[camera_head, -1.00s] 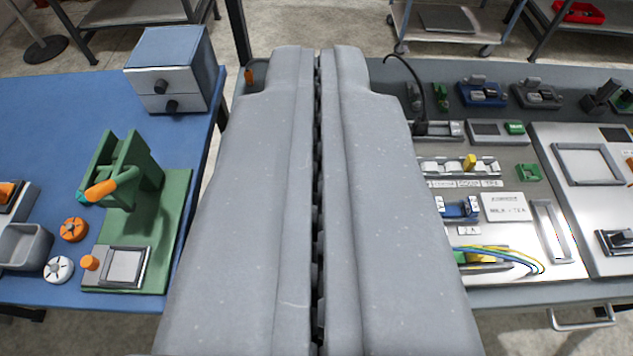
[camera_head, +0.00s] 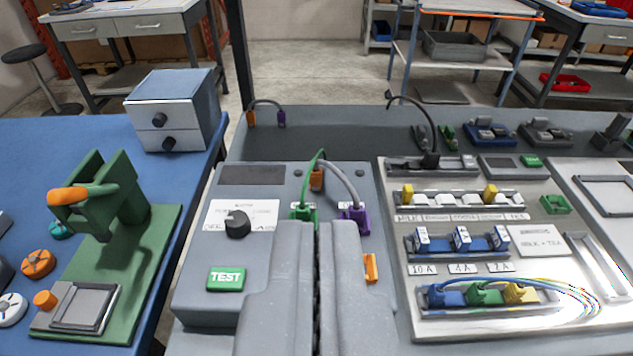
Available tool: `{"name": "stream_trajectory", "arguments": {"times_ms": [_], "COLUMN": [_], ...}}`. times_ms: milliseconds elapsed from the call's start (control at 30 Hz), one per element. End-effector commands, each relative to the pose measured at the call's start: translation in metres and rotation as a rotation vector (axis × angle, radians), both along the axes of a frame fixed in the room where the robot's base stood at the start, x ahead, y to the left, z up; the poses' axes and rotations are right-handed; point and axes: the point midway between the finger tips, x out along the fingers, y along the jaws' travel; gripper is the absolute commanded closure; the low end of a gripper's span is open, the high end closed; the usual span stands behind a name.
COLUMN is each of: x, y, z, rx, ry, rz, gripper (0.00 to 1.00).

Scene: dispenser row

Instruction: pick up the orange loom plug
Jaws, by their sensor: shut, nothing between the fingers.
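My gripper (camera_head: 318,226) points away from me over the grey test unit (camera_head: 200,296), its two grey fingers together and empty. An orange plug (camera_head: 251,119) is at the back left of the grey bench, joined by a dark cable to a purple plug (camera_head: 281,119). Another small orange piece (camera_head: 317,179) sits at the back of the test unit, beyond my fingertips. Green and grey cables run close to it from a green plug (camera_head: 303,213) and a purple plug (camera_head: 354,219). I cannot tell which orange piece the task means. My fingers hide part of the unit.
An orange part (camera_head: 371,268) lies right of my fingers. The unit has a dark knob (camera_head: 237,224) and a green TEST button (camera_head: 226,279). A metal panel (camera_head: 450,325) with connectors is at right. A green press (camera_head: 120,205) and blue-grey box (camera_head: 172,112) are at left.

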Motion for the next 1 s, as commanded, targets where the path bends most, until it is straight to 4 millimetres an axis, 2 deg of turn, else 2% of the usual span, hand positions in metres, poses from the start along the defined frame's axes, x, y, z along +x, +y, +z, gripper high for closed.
{"name": "stream_trajectory", "arguments": {"times_ms": [367, 500, 533, 667, 800, 1000], "x": [0.0, 0.005, 0.008, 0.036, 0.075, 0.128], "y": [0.0, 0.0, 0.0, 0.0, 0.0, 0.0], "z": [0.0, 0.003, 0.004, 0.007, 0.008, -0.003], "rx": [0.0, 0.001, 0.001, 0.002, 0.005, 0.008], "ry": [0.0, 0.01, 0.017, 0.08, 0.176, 0.318], "rz": [0.0, -0.001, -0.001, -0.005, -0.011, -0.019], "gripper": [1.0, 0.61, 0.56, 0.56, 0.56, 0.56]}}
